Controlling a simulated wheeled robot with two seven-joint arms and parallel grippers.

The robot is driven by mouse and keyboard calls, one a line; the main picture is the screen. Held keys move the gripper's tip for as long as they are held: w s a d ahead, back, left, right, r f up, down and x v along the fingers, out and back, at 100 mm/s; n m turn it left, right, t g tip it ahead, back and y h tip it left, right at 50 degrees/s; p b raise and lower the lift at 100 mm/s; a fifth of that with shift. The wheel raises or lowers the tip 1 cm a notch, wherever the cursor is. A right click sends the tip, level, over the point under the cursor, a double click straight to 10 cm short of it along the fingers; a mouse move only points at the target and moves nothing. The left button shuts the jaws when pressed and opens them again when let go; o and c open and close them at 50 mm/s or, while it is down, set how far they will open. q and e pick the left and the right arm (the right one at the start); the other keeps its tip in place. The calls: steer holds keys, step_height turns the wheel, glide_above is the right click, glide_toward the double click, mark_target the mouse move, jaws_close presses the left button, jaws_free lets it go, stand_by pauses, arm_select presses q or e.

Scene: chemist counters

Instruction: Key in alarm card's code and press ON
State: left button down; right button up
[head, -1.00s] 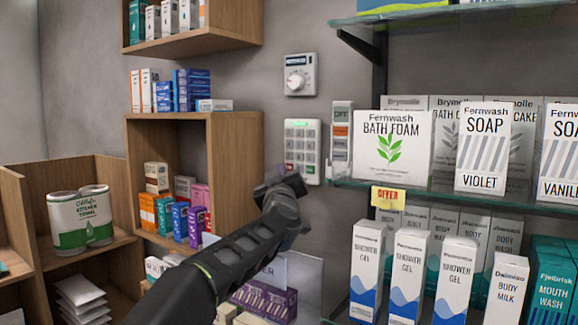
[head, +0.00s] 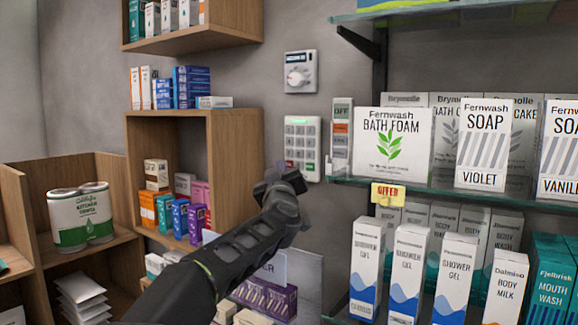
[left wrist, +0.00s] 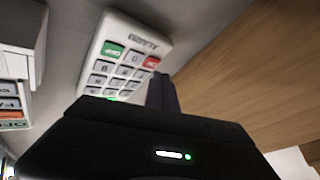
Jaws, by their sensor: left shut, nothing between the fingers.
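A white alarm keypad (head: 303,143) is mounted on the grey wall, with rows of pale keys. In the left wrist view the keypad (left wrist: 128,55) appears upside down, with a green key (left wrist: 112,49) and a red key (left wrist: 152,62) in the row nearest its label. My left gripper (head: 283,167) is shut and empty at the keypad's lower left. In the left wrist view its dark fingertips (left wrist: 160,80) lie just beside the red key; I cannot tell whether they touch. I cannot make out an alarm card. My right gripper is out of view.
A white dial box (head: 300,73) is on the wall above the keypad. A wooden shelf unit (head: 232,150) with small boxes stands close on the left. Glass shelves (head: 350,180) with soap and gel boxes are on the right. Purple boxes (head: 268,298) lie below my arm.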

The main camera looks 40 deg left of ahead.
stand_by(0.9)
arm_select(q)
steer(key=shift+w+p, duration=0.45)
steer(key=shift+w, duration=0.3)
stand_by(0.5)
steer(key=shift+s, duration=0.75)
steer(key=shift+s+b, duration=0.95)
steer(key=shift+s, duration=1.55)
